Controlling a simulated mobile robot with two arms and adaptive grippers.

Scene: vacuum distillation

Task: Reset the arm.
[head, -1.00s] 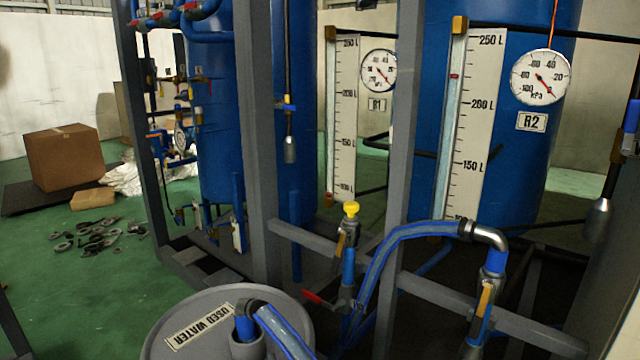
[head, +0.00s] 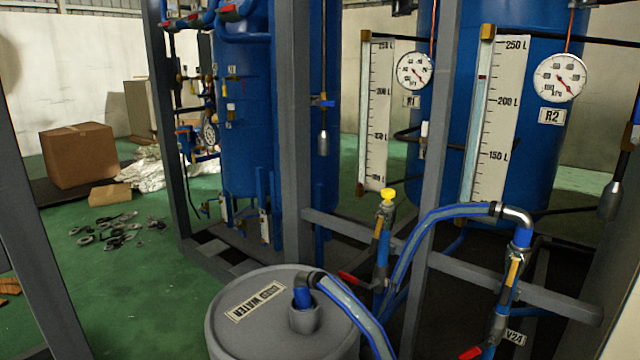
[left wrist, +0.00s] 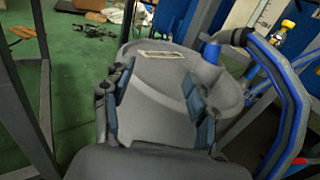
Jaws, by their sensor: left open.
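My left gripper (left wrist: 160,92) shows in the left wrist view with its two dark fingers spread apart. Nothing is between the fingers. Beyond them is the grey used water drum (left wrist: 150,75), with its label and a blue pipe fitting on its lid. The drum (head: 245,325) also stands at the bottom of the head view. I cannot tell the exact gap between the fingers and the drum. Neither gripper shows in the head view, and my right gripper is in no view.
A grey frame post (head: 296,120) and a lower rail (head: 450,265) stand before the blue tanks. A blue hose (head: 430,222) arches beside a yellow-topped valve (head: 387,196).

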